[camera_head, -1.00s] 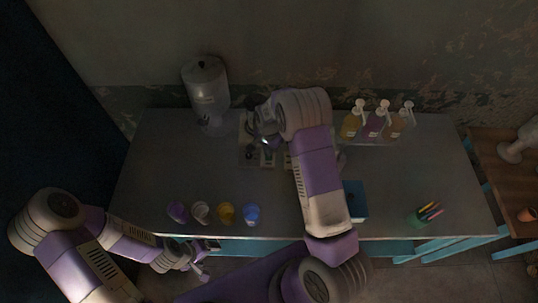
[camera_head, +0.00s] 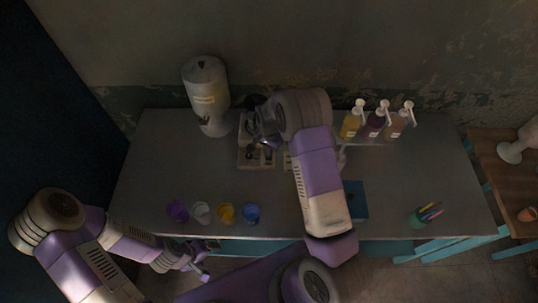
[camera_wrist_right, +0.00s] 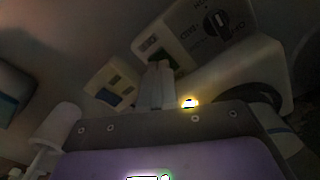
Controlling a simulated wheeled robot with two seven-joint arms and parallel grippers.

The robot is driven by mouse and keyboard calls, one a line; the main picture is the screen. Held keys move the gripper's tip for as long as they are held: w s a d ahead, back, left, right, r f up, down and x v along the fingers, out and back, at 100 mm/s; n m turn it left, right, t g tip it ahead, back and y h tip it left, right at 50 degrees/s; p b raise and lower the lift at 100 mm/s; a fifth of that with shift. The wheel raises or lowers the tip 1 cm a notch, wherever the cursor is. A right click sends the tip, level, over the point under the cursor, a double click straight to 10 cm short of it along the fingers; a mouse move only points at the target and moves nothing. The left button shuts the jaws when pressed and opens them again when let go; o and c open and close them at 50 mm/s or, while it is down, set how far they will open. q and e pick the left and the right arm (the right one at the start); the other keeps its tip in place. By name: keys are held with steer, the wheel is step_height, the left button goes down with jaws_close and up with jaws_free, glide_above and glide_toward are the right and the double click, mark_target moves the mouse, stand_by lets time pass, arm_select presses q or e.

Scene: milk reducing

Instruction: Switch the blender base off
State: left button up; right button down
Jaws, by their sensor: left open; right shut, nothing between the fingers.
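The blender base (camera_head: 254,157) is a pale block on the table, partly hidden by my right arm in the head view. In the right wrist view its pale housing (camera_wrist_right: 185,35) carries a dark round dial (camera_wrist_right: 215,22) with markings too small to read. A small green patch shows beside my right fingertips. My right gripper (camera_wrist_right: 160,66) is shut and empty, its tips close to the housing; I cannot tell whether they touch it. In the head view it shows at the base (camera_head: 268,143). My left gripper (camera_head: 207,262) is open and empty, below the table's front edge.
A white dispenser (camera_head: 206,90) stands at the back left. Several small coloured cups (camera_head: 227,212) line the front left. Pump bottles (camera_head: 374,122) stand at the back right.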

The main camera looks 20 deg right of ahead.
steer(key=shift+f+b, duration=1)
steer(key=shift+f, duration=0.2)
stand_by(0.9)
steer(key=shift+r, duration=0.1)
steer(key=shift+r+p, duration=2.2)
steer(key=shift+r, duration=1.25)
steer(key=shift+s+f, duration=0.1)
